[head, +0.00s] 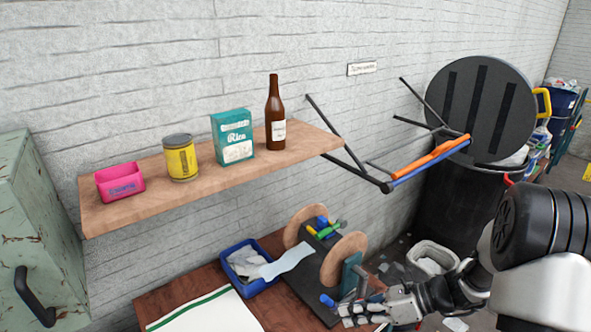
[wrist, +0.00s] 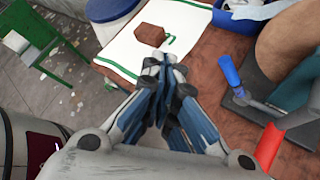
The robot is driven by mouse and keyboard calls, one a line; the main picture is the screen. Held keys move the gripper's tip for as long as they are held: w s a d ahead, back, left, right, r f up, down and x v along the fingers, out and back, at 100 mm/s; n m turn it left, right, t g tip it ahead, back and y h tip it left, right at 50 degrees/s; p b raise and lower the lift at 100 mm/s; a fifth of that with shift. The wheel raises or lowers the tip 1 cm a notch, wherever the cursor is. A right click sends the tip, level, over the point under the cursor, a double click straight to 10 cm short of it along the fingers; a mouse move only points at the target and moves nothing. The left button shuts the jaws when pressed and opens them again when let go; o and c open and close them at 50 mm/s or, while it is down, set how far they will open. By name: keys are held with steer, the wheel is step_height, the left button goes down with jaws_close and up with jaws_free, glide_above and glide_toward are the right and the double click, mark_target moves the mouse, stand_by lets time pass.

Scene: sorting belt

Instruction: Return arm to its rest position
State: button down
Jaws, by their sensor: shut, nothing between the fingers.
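My gripper (head: 372,308) is at the lower right of the head view, above the front right part of the wooden table (head: 178,298). In the wrist view my gripper (wrist: 163,62) points down toward the table, and its fingers are closed together with nothing between them. My arm reaches in from the right edge of the head view.
A wooden shelf (head: 205,190) holds a pink box (head: 120,182), yellow can (head: 180,158), rice box (head: 232,137) and brown bottle (head: 275,112). A blue bin (head: 262,284) and wooden-wheeled stand (head: 345,258) are on the table. A green stool (wrist: 45,60) stands on the floor.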

steer(key=s+a+r+n+g+h+b, duration=0.1)
steer(key=s+a+r+n+h, duration=0.15)
steer(key=s+r+n, duration=0.35)
steer(key=s+a+r+n+g+h+b, duration=0.1)
steer(key=s+r+n+h, duration=0.3)
steer(key=n, duration=0.3)
steer(key=s+d+r+n+t+h+b, duration=0.1)
steer(key=s+d+r+n+t+h, duration=0.1)
steer(key=s+n, duration=0.3)
steer(key=s+d+r+n+t+h, duration=0.2)
steer(key=s+n+h, duration=0.1)
steer(key=s+n, duration=0.3)
steer(key=shift+r+n+t+b, duration=0.15)
steer(key=shift+n+t+b, duration=0.25)
steer(key=shift+n, duration=0.4)
